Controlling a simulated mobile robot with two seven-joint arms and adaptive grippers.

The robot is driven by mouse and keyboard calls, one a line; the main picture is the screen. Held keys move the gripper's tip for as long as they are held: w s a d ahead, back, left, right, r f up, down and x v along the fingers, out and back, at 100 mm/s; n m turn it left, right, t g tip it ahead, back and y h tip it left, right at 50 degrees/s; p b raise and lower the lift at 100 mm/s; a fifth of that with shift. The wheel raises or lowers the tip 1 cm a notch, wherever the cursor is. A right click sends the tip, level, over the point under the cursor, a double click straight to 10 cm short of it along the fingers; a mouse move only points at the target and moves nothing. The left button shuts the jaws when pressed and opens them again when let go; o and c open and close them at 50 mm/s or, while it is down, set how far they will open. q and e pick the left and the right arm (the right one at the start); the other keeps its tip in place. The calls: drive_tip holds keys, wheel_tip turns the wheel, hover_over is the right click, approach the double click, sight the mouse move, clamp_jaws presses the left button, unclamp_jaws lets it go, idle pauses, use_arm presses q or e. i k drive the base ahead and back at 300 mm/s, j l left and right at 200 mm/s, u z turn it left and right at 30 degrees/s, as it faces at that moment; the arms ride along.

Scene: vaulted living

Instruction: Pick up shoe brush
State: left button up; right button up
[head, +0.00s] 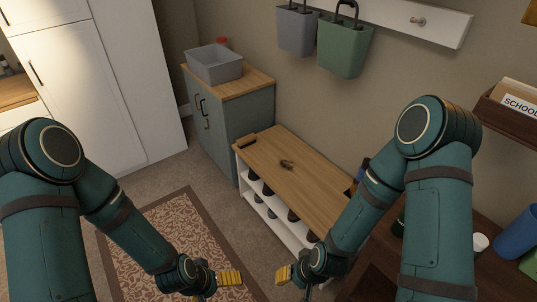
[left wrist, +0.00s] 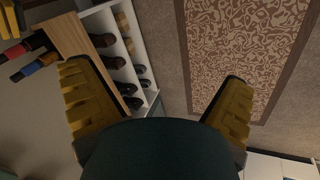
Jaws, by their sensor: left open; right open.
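A small brown block that looks like the shoe brush (head: 247,141) lies at the far left end of the wooden bench top (head: 300,187) in the head view. I cannot make out its bristles. My left gripper (head: 230,278) is open and empty, low over the floor in front of the bench and well apart from the brush. Its two yellow fingers are spread in the left wrist view (left wrist: 158,100), with nothing between them. My right gripper (head: 284,273) is open and empty beside it, near the bench's front. The brush cannot be made out in the left wrist view.
A small dark object (head: 287,163) lies mid-bench. Shoes (left wrist: 113,63) fill the shelves below. A cabinet (head: 215,119) with a grey bin (head: 214,64) stands beyond the bench. Pots (head: 345,47) hang above. The patterned rug (head: 165,232) is clear.

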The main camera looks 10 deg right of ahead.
sight(243, 142)
drive_tip(key=i+z, duration=0.1)
drive_tip(key=z, duration=0.85)
drive_tip(key=i+j+z, duration=0.25)
drive_tip(key=j+z, duration=0.25)
drive_tip(key=i+j+z, duration=0.1)
drive_tip(key=j+z, duration=0.2)
drive_tip(key=i+j+z, duration=0.15)
drive_tip(key=j, duration=0.35)
drive_tip(key=j+z, duration=0.2)
drive_tip(key=j, duration=0.3)
drive_tip(key=i+j, duration=0.1)
drive_tip(key=j, duration=1.25)
drive_tip(key=i+j+z, duration=0.1)
drive_tip(key=j, duration=0.55)
